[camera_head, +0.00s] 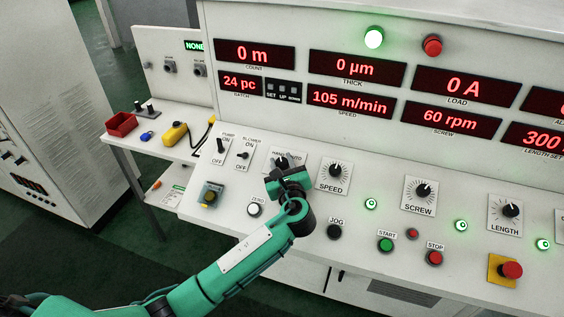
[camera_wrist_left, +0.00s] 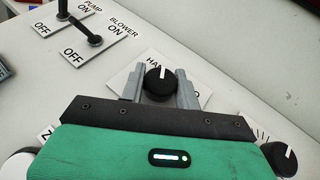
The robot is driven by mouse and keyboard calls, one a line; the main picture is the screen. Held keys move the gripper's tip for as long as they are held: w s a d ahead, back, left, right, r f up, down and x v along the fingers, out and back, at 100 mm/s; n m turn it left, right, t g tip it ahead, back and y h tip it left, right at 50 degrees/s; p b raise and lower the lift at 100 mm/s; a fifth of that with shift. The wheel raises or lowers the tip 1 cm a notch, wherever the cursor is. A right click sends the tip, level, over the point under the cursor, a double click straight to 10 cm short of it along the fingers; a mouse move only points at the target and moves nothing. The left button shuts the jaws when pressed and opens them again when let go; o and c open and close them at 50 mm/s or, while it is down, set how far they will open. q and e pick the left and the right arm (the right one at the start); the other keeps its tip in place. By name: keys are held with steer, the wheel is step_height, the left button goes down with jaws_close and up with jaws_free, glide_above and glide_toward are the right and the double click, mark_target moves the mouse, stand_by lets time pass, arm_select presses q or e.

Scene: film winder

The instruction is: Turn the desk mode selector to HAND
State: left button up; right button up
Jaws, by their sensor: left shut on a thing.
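The desk mode selector is a round black knob with a white pointer line on a white plate (camera_head: 296,157). In the left wrist view the knob (camera_wrist_left: 160,86) sits between the two grey fingers of my left gripper (camera_wrist_left: 161,80), which is shut on it. Its white line points nearly straight up in that view, between the partly hidden HAND and AUTO lettering. In the head view my left gripper (camera_head: 283,170) covers most of the knob. My right gripper is in neither view.
The PUMP switch (camera_head: 220,146) and BLOWER switch (camera_head: 243,155) stand to the left. The SPEED knob (camera_head: 334,171) is close on the right. The ZERO button (camera_head: 255,209) and JOG button (camera_head: 334,232) lie nearer the desk's front edge.

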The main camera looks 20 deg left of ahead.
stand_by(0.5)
arm_select(q)
steer(key=o, duration=1)
steer(key=shift+s+d, duration=0.2)
steer(key=shift+s, duration=0.1)
steer(key=b+v, duration=0.3)
steer(key=v, duration=0.9)
steer(key=shift+d+b, duration=0.2)
steer(key=shift+b, duration=0.1)
steer(key=shift+s+d+r, duration=0.15)
steer(key=shift+s+d, duration=0.05)
steer(key=shift+s, duration=0.25)
